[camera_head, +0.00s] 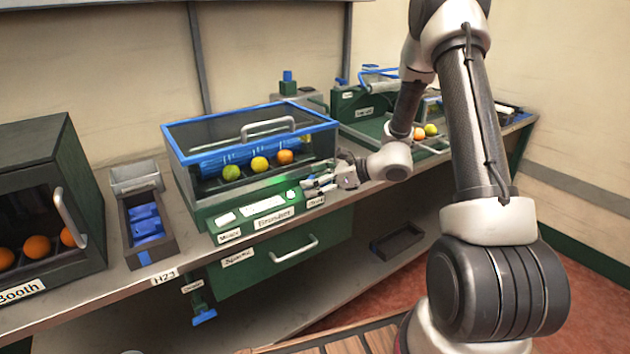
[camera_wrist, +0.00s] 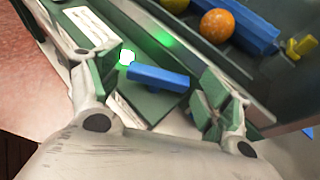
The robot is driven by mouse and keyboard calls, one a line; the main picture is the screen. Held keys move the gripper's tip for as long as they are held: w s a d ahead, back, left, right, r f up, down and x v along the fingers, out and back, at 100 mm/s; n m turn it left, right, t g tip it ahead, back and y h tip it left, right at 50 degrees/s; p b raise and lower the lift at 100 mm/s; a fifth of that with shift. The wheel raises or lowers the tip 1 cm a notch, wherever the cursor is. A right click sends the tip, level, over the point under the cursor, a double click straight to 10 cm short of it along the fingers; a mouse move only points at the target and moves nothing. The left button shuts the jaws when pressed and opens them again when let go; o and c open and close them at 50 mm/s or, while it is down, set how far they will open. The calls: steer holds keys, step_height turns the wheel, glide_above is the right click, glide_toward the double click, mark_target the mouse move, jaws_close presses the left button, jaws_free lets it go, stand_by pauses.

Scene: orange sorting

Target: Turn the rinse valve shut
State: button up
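A blue bar-shaped handle (camera_wrist: 160,77) shows in the wrist view on the front panel of the washer-like machine, beside a lit green button (camera_wrist: 127,57). I cannot read which control it is. My gripper (camera_head: 318,184) is at the right end of that panel in the head view. In the wrist view my gripper (camera_wrist: 160,92) is open, with its two green-padded fingers on either side of the blue handle and a gap to the right finger. Whether the left finger touches it is unclear. A blue-handled valve (camera_head: 204,317) also hangs under the counter, its small label unreadable.
The green machine (camera_head: 205,212) has a blue-framed clear lid (camera_head: 235,122) with a grey handle, and several fruits inside. A bin (camera_head: 133,255) of blue pieces and a dark booth (camera_head: 88,185) stand left. A green drawer (camera_head: 245,280) lies below. A tray (camera_head: 425,148) holds fruit at right.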

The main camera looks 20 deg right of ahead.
steer(key=c, duration=0.6)
steer(key=m+t+h, duration=0.3)
steer(key=shift+s+a+m, duration=0.25)
steer(key=shift+s+m, duration=0.05)
steer(key=shift+s+a+m+t+h, duration=0.15)
steer(key=shift+m+t+h, duration=0.3)
steer(key=shift+m+h, duration=0.5)
steer(key=shift+w+a+m+t+h, duration=0.1)
steer(key=shift+m+t+h, duration=0.35)
steer(key=shift+m+h, duration=0.5)
steer(key=o, duration=1)
